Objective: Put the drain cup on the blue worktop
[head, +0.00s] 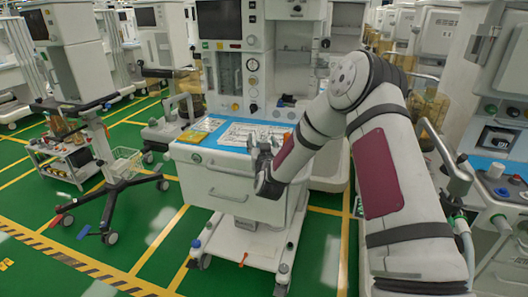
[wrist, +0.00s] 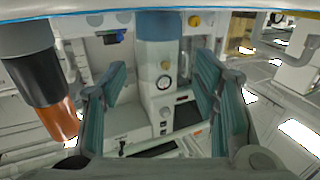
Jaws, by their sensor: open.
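The blue worktop (head: 213,143) is on top of the white cart in the middle of the head view. A yellow item and a white printed sheet lie on it. My gripper (head: 263,145) is at the front right edge of this worktop, its fingers pointing up and away from me. In the wrist view its two teal fingers (wrist: 160,88) stand wide apart with nothing between them. I cannot pick out the drain cup for certain. A dark cylinder with an orange end (wrist: 40,75) is left of the fingers in the wrist view, apart from them; I cannot tell whether it is the cup.
The white drawer front (head: 228,190) is below the worktop. A gauge panel (head: 253,75) stands behind it. A wheeled stand (head: 100,150) and a small trolley (head: 68,160) are at the left. Another cart with a blue top (head: 490,140) is at the right. Green floor is free at the front left.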

